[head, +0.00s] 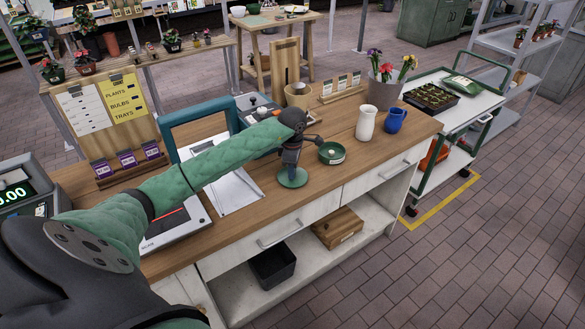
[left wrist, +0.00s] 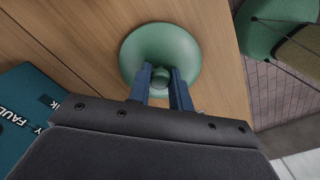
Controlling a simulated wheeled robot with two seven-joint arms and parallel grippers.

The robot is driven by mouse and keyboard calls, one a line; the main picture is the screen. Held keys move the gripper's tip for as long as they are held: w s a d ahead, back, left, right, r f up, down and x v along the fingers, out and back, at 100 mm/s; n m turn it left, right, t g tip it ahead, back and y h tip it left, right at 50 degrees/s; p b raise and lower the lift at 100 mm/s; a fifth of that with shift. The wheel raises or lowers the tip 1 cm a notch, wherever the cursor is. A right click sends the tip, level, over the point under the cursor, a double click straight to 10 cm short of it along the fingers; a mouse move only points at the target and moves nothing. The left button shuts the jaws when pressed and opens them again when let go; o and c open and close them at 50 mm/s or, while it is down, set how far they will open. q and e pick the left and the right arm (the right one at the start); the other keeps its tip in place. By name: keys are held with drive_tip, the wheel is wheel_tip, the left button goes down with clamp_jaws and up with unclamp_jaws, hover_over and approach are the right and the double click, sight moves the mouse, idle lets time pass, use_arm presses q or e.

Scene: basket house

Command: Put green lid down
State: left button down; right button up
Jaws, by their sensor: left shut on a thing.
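The green lid (head: 293,178) is a round, shallow disc with a small knob on top, low at the wooden counter's (head: 240,222) front edge. My left gripper (head: 291,168) points down and is shut on the lid's knob. The left wrist view shows the lid (left wrist: 178,45) with both fingers of the gripper (left wrist: 162,78) on either side of the knob. I cannot tell whether the lid touches the wood. A green round pot (head: 331,153) stands just right of the lid. My right gripper is not in view.
A white jug (head: 366,123), a blue jug (head: 396,120) and a grey flower pot (head: 383,94) stand at the right of the counter. Bare wood lies between the pot and white jug.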

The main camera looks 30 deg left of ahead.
use_arm(q)
drive_tip(key=shift+f, duration=0.1)
drive_tip(key=c, duration=1.3)
unclamp_jaws()
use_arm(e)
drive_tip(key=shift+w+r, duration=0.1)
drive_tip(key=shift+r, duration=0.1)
use_arm(q)
drive_tip(key=shift+r, duration=0.25)
drive_tip(key=shift+r+b, duration=0.25)
drive_tip(key=shift+b, duration=0.05)
drive_tip(key=shift+r+b, duration=0.35)
drive_tip(key=shift+r, duration=0.25)
drive_tip(key=shift+r+b, duration=2.15)
drive_tip(key=shift+r, duration=2.9)
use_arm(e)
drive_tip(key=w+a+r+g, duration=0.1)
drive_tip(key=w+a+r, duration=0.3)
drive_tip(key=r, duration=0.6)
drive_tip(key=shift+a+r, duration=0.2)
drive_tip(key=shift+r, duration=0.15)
